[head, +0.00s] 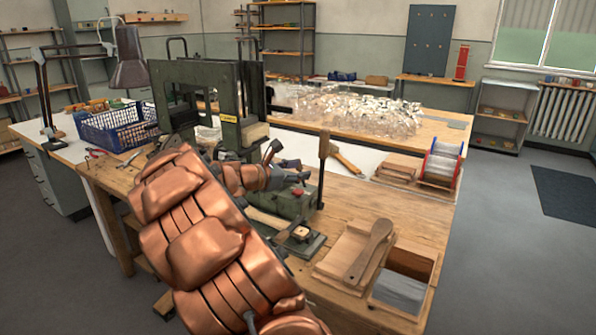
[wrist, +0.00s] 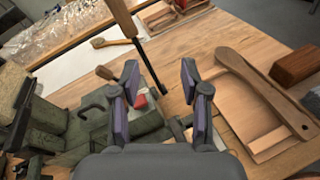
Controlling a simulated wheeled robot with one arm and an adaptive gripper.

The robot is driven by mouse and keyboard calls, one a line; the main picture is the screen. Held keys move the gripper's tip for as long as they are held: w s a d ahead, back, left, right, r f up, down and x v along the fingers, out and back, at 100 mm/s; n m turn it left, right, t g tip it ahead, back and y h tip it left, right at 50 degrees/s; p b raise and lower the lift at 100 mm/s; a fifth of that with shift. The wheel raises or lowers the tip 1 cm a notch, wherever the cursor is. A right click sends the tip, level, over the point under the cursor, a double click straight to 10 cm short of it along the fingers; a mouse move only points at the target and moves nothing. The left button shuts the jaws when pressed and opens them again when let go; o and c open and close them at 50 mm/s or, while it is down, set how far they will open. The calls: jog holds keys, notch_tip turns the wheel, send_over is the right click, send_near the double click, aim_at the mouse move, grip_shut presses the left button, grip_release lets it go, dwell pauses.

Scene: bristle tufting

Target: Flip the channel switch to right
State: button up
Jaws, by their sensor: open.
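A tall lever (head: 323,150) with a wooden handle and dark rod stands nearly upright on the right side of the green machine (head: 285,207). It looks like the channel switch, but its marking is not legible. In the wrist view the lever (wrist: 122,16) slants from upper left down to its dark rod between and beyond my fingertips. My gripper (wrist: 158,78) is open and empty, with its two fingers spread apart. In the head view my gripper (head: 283,165) is left of the lever, over the machine. A red button (head: 298,191) sits near the lever's foot, partly hidden in the wrist view.
A wooden board with a brush handle (head: 368,250) and a divided box (head: 408,268) lie at right. A small wooden knob (head: 301,232) is on a dark plate in front. A wire spool (head: 442,163) and blue crate (head: 118,127) stand farther off. Bare bench lies right of the lever.

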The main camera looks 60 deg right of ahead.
jog(key=w+d+f+n+t+h, duration=0.1)
jog(key=w+d+f+n, duration=0.2)
jog(key=w+d+f+n+t+b, duration=0.1)
jog(key=w+d+f+n+t, duration=0.1)
jog(key=w+d+f+n, duration=0.1)
jog(key=w+d+f+n+t+h+b, duration=0.1)
jog(key=w+d+f+n, duration=0.1)
jog(key=w+d+n, duration=0.2)
jog(key=shift+w+d+f+t+h, duration=0.2)
jog(key=shift+w+f+t+h, duration=0.15)
jog(key=shift+w, duration=0.4)
jog(key=shift+w+d+p, duration=0.15)
jog(key=shift+d+p, duration=0.45)
jog(key=shift+d, duration=3.2)
grip_shut()
jog(key=shift+a+f, duration=0.1)
